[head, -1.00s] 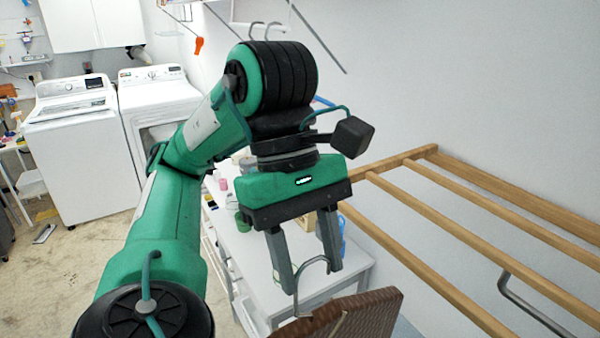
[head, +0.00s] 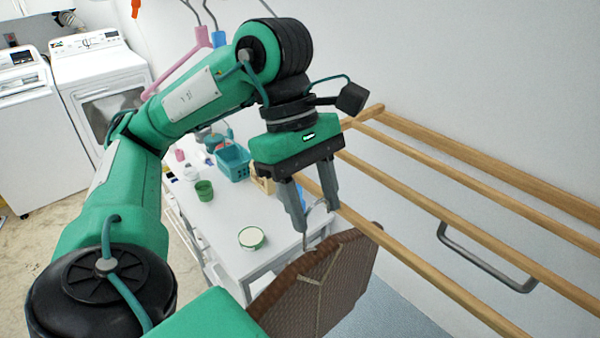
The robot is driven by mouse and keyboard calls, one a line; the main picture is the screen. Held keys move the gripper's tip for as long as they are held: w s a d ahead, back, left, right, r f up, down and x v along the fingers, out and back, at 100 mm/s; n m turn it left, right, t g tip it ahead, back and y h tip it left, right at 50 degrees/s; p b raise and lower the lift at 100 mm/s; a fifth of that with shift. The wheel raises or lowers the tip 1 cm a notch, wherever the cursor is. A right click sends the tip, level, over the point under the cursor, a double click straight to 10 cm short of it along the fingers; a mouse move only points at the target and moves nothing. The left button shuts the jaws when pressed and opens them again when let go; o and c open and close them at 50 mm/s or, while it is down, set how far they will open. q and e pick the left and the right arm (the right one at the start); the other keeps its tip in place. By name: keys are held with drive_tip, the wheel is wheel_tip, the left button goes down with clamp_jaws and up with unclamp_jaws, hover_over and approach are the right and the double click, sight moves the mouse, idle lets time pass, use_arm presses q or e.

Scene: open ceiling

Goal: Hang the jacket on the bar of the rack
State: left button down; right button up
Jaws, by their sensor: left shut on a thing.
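The brown jacket (head: 330,283) hangs from a metal hanger hook below my left gripper (head: 317,222). That gripper is shut on the hook, and the jacket's lower part runs out of the picture. The rack (head: 400,248) has several parallel wooden bars and stands at the right against the wall. The jacket is beside the rack's near-left bar; its right shoulder comes close to that bar, and I cannot tell whether they touch. The hook looks apart from the bars. My right gripper is not in view.
A grey metal handle-shaped bar (head: 485,262) hangs at the rack. A white table (head: 225,215) behind the jacket holds a teal basket (head: 233,161), a green cup (head: 204,190) and a round tub (head: 252,238). White washing machines (head: 95,85) stand at the left. Pink and blue hangers (head: 203,38) hang above.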

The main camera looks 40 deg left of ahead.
sight(344, 206)
use_arm(q)
drive_tip(key=shift+w+d+r+p, duration=0.15)
drive_tip(key=shift+w+p, duration=0.35)
drive_tip(key=shift+w, duration=1)
drive_tip(key=shift+w+d+f+p, duration=0.1)
drive_tip(key=shift+w+p, duration=0.4)
drive_tip(key=shift+w, duration=0.95)
wheel_tip(344, 206, down, 4)
drive_tip(key=b, duration=0.4)
drive_tip(key=shift+w, duration=0.1)
drive_tip(key=c, duration=0.7)
unclamp_jaws()
drive_tip(key=shift+o, duration=0.2)
drive_tip(key=shift+b, duration=0.3)
drive_tip(key=shift+a+r, duration=0.25)
drive_tip(key=shift+r, duration=0.2)
drive_tip(key=b+v, duration=0.1)
drive_tip(key=v, duration=1.1)
drive_tip(key=shift+r, duration=0.4)
